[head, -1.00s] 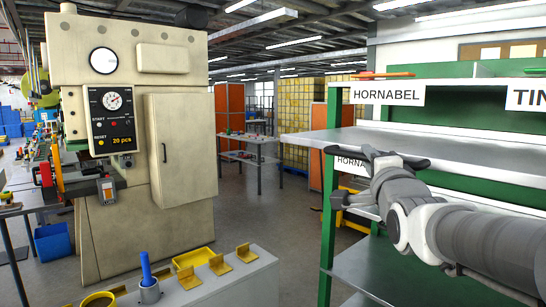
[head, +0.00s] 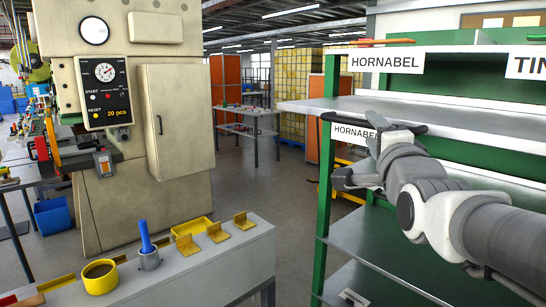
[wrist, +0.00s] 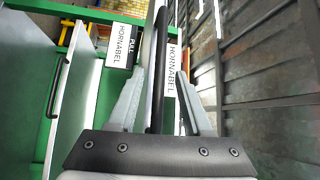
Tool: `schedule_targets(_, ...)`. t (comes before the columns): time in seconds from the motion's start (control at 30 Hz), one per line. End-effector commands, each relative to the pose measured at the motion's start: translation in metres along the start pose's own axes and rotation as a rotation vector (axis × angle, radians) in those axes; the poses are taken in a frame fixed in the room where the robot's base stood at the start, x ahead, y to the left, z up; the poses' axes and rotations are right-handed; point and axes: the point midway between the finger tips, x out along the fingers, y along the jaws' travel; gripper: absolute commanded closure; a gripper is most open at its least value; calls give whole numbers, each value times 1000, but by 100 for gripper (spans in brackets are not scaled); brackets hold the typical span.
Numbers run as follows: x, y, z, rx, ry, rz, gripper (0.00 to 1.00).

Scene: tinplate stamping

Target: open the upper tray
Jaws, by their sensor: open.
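The upper tray (head: 310,104) is a grey metal sheet projecting from the green rack below the upper HORNABEL sign. A dark handle bar (head: 337,117) shows at its front, partly covered by my gripper. My gripper (head: 355,158) is open at this handle. In the wrist view, my gripper (wrist: 158,107) has its two grey fingers on either side of the dark bar (wrist: 160,75). The bar lies between them, and I cannot tell whether either finger touches it. A second dark handle (wrist: 58,85) sits on a pale panel at the left of the wrist view.
The green rack (head: 327,200) has further shelves (head: 375,245) under my arm. A beige press (head: 165,160) stands at left. A grey bench (head: 215,270) with yellow angle pieces and a blue-handled tool (head: 146,240) is in front. Open floor (head: 285,195) lies between.

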Motion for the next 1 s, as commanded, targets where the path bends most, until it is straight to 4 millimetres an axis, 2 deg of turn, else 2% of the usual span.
schedule_targets(0.1,-20,-1,0,-1,0,-4,50)
schedule_targets(0.6,-93,-1,0,-1,0,-4,50)
schedule_targets(0.8,-115,0,0,0,0,-2,50)
schedule_targets(1.0,-126,0,0,-1,-1,0,50)
